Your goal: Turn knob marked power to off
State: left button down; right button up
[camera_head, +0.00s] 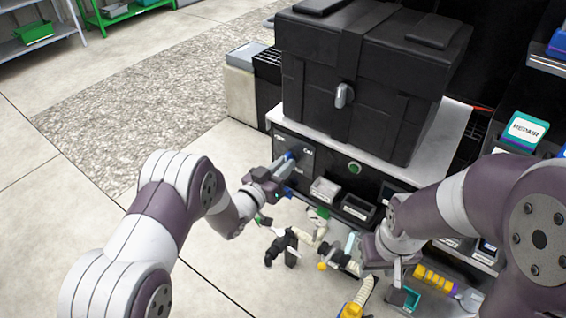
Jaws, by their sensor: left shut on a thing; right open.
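A dark control panel (318,164) is on the front of the white-topped cabinet, below a large black case. Small white markings show at its left end, too small to read. My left gripper (284,170) reaches the left end of this panel and is shut on a knob there. The gripper largely hides the knob, so I cannot tell which way it points. Blue and pale parts show at the fingertips. My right gripper (390,269) is open, low in front of the cabinet, above scattered parts, and apart from the panel.
The black case (376,62) with a silver latch (343,95) sits on the cabinet top (437,133). A green round button (355,167) is on the panel. Small labelled bins (357,206) sit below. Loose fittings (330,250) clutter the front. Floor at left is clear.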

pick_arm(q)
jog(key=shift+n+p, duration=1.2)
jog(key=shift+n, duration=2.3)
jog(key=c, duration=1.1)
grip_release()
jog(key=shift+s, duration=0.1)
jog(key=p+v, duration=0.2)
jog(key=v, duration=1)
jog(key=shift+s+a, duration=0.15)
jog(key=shift+s, duration=0.1)
